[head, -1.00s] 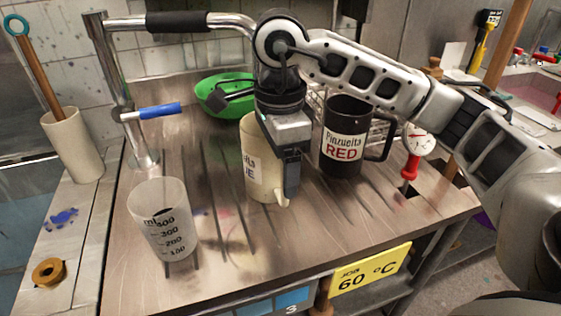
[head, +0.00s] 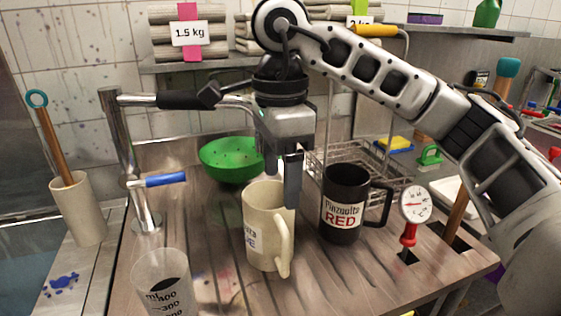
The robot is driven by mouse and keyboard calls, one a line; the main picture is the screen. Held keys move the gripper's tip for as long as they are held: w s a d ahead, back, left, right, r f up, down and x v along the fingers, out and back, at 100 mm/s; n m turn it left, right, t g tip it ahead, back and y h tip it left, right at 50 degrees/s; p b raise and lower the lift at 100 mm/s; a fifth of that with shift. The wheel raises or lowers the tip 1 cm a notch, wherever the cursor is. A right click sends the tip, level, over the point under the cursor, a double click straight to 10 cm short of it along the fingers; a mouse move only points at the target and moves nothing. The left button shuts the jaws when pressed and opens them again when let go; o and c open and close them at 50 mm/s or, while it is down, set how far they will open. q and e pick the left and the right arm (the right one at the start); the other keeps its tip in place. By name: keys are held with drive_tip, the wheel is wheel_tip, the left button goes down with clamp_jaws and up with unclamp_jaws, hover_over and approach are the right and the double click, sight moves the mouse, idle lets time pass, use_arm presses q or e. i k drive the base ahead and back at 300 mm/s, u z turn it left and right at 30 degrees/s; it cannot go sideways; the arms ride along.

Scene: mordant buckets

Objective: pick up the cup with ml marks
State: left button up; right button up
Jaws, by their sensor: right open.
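The translucent cup with ml marks (head: 163,283) stands upright at the lower left of the wooden counter, its bottom cut off by the picture's edge. It has a dark patch above the printed numbers. My right gripper (head: 283,185) points down behind and over the cream jug (head: 262,228), well to the right of and beyond the cup. It is open, and I see nothing held in it. The jug's far rim is near the fingers; I cannot tell whether they touch. My left gripper is not in view.
A black jug labelled RED (head: 342,205) and a dial thermometer (head: 413,205) stand on the right. A green colander (head: 231,159) and a wire rack (head: 325,165) are behind. A tap with a blue lever (head: 160,180) rises at left. Bare counter (head: 215,255) lies between cup and cream jug.

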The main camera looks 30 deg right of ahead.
sight(161, 278)
drive_tip(key=k, duration=1)
